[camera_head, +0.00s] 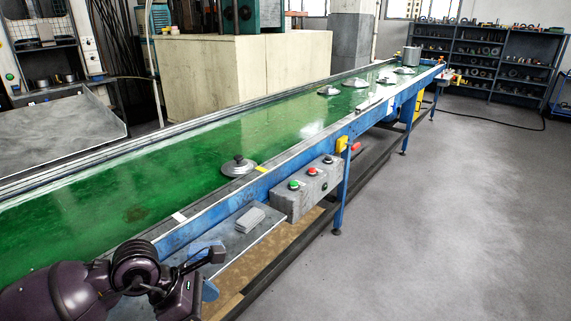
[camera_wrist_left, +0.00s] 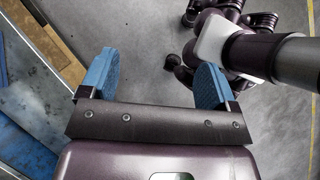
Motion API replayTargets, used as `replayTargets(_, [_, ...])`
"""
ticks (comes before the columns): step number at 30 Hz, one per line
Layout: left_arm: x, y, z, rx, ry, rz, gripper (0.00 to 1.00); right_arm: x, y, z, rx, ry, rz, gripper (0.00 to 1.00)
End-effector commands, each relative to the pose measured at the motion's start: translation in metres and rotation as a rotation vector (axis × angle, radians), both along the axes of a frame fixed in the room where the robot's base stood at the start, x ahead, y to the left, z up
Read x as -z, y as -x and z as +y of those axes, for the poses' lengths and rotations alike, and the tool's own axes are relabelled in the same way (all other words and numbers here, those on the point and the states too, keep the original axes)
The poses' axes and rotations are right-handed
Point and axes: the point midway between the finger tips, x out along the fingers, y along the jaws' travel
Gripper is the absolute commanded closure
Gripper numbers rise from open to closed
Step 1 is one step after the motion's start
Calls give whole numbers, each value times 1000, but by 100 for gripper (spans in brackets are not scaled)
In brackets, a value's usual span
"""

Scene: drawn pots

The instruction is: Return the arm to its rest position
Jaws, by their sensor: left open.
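My left arm comes in at the lower left of the head view, beside the near edge of the conveyor. Its gripper (camera_head: 210,270) is beside the side shelf and holds nothing that I can see. Purple and white parts of my own body show at the upper right of that view. My right gripper is not in view.
A green conveyor (camera_head: 180,150) runs from the lower left to the far right. A lid (camera_head: 238,167) lies on its near edge, with several lids farther along and a pot (camera_head: 411,56) at the far end. A button box (camera_head: 307,188) juts from its side. Floor at right is clear.

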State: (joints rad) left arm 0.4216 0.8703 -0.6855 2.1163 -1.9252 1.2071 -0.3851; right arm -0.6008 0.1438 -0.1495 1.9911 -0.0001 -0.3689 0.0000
Motion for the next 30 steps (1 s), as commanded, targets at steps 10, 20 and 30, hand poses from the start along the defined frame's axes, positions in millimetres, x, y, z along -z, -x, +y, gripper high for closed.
replayTargets(10, [-83, -17, -59, -259, 660, 251, 17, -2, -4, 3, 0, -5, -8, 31])
replayTargets(20, [-137, -62, -43, -737, 1380, 751, 17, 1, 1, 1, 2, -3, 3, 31])
replayTargets(30, [-49, -89, 49, -1470, 1954, 1396, 17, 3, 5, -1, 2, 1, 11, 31])
